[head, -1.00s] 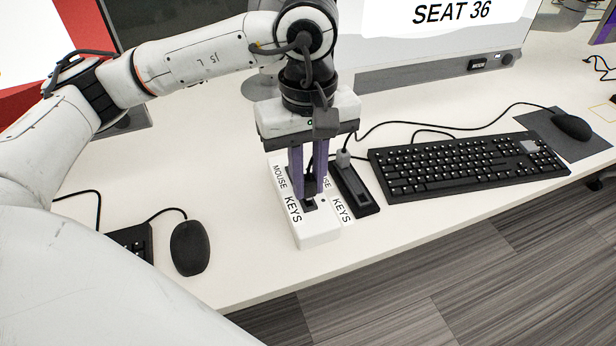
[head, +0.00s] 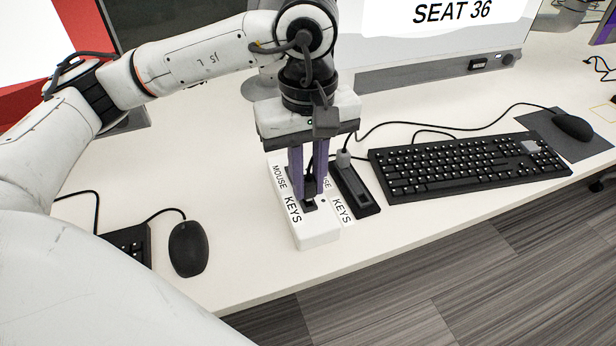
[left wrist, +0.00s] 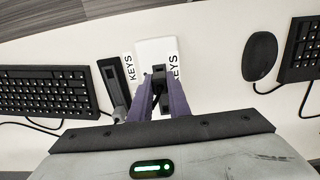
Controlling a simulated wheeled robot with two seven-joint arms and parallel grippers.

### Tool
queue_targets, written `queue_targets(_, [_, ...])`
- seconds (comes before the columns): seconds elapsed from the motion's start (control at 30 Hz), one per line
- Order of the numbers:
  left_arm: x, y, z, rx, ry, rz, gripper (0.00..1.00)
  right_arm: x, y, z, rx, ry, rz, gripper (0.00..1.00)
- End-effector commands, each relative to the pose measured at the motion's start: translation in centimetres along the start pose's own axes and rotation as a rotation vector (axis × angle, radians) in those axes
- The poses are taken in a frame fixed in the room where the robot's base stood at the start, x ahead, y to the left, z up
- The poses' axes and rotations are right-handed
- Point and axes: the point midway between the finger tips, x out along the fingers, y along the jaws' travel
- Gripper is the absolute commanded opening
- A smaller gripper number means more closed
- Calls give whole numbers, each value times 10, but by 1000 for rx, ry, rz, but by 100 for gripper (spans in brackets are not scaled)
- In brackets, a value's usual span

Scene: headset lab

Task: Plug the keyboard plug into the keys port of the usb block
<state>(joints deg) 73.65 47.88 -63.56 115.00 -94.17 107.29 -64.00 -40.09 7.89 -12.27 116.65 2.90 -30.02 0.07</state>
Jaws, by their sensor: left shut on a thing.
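My left gripper (head: 308,188) points straight down over the near, KEYS-labelled half of a white block (head: 318,238). Its purple fingers are shut on a small dark plug (head: 309,183), taken as the keyboard plug and mostly hidden between them. The plug is low at the block's top; I cannot tell whether it is seated. Right beside stands a narrow black block (head: 362,203) with a grey plug (head: 343,158) at its far end and a slot at its near end, by a second KEYS label. In the left wrist view the fingers (left wrist: 160,100) hide part of the white block.
A black keyboard (head: 470,165) lies to the right, with a mouse (head: 572,127) on a dark mat beyond. Another mouse (head: 189,248) and a keyboard's edge (head: 130,240) lie at left. A monitor (head: 430,60) stands behind. The table's front is clear.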

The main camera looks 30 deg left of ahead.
Motion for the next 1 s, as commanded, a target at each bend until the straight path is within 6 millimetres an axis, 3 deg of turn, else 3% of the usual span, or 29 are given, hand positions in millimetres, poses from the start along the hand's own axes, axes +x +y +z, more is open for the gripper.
queue_targets(0.73, [20, 0, 0, 0, 0, 0, 0, 14, 2, 12, -1, 4, 1, 66])
queue_targets(0.77, [19, 0, 0, 0, 0, 0, 20, 14, 2, 11, -1, 4, 1, 66])
queue_targets(0.87, [19, 0, 0, 0, 0, 0, 36, 13, 2, 11, -1, 4, 1, 66])
queue_targets(1.0, [19, 0, 0, 0, 0, 0, 38, 13, 2, 11, -1, 4, 1, 66])
